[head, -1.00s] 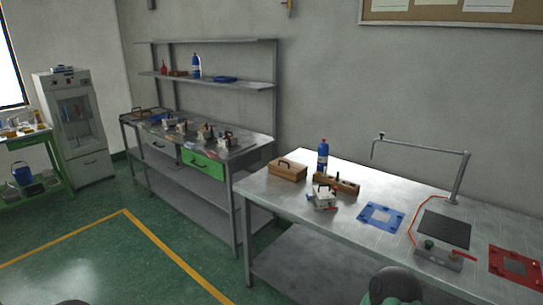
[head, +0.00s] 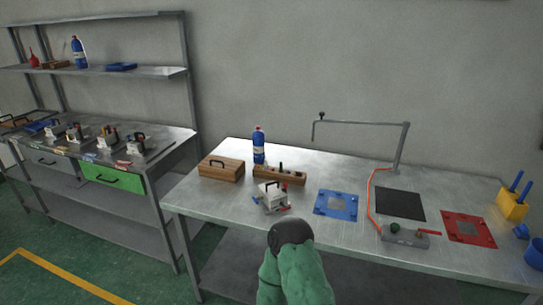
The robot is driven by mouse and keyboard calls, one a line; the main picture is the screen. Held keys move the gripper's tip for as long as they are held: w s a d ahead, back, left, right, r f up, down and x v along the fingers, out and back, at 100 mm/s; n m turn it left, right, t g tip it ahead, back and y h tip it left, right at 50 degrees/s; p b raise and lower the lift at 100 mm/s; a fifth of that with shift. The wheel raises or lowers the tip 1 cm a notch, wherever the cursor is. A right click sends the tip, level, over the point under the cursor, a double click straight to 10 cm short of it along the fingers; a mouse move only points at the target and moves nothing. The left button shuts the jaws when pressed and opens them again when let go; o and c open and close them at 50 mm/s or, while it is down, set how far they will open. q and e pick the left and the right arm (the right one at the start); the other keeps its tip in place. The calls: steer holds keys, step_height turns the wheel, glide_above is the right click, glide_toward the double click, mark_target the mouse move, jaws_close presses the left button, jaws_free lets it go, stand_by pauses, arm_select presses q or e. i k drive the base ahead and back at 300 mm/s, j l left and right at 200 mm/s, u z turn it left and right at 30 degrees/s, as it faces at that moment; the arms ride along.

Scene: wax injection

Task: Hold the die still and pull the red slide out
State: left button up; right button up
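The die (head: 270,198) is a small pale metal block with a dark handle on top. It stands upright near the front edge of the metal table, left of the blue mat. A red part, which looks like the red slide (head: 284,209), sticks out at its lower right side. A small red piece also shows at its upper right. One of my arms, green with a dark round joint, rises from the bottom just in front of the die.
Behind the die are a wooden box (head: 222,169), a blue bottle (head: 259,146) and a wooden block (head: 279,175). To the right lie a blue mat (head: 325,210), a black pad (head: 400,204), a control box (head: 405,237), a red mat (head: 447,229) and a lamp arm (head: 404,145). A yellow holder (head: 511,206) stands far right.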

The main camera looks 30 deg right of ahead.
mark_target(284, 209)
steer(key=i+j+z, duration=0.1)
steer(key=i+z, duration=0.15)
steer(key=z, duration=0.2)
steer(key=i+j+z, duration=0.15)
steer(key=i+z, duration=0.15)
steer(key=z, duration=0.2)
steer(key=i+j+z, duration=0.2)
steer(key=z, duration=0.25)
